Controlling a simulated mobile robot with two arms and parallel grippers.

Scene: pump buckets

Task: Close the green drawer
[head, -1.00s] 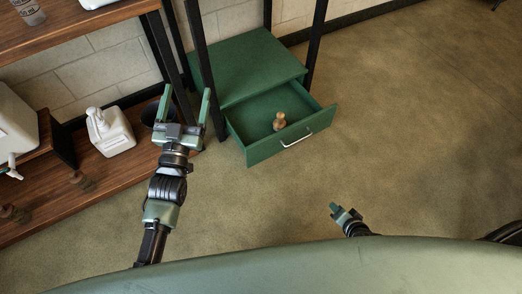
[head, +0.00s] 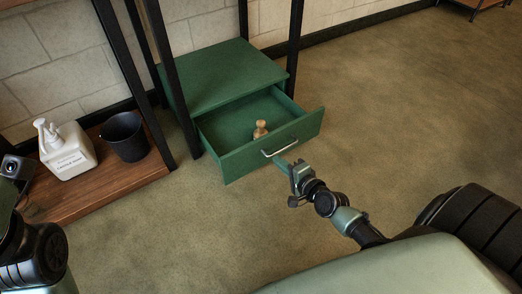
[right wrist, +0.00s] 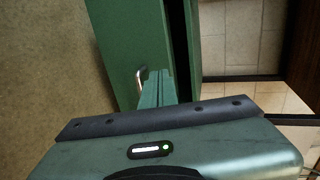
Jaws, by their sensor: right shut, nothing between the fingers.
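The green drawer (head: 246,157) stands pulled out of its green cabinet (head: 215,78) in the head view. It has a silver bar handle (head: 279,147), which also shows in the right wrist view (right wrist: 140,78). A small wooden knobbed object (head: 260,130) stands inside it. My right gripper (head: 282,164) is shut and empty, its fingertips close to the drawer front just below the handle. I cannot tell if they touch it. My left arm is at the lower left edge; its fingers are not visible.
Black posts (head: 172,80) rise beside the cabinet. A low wooden shelf (head: 110,187) at left holds a white pump bottle (head: 68,152) and a black bucket (head: 124,137). The floor to the right of the drawer is clear.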

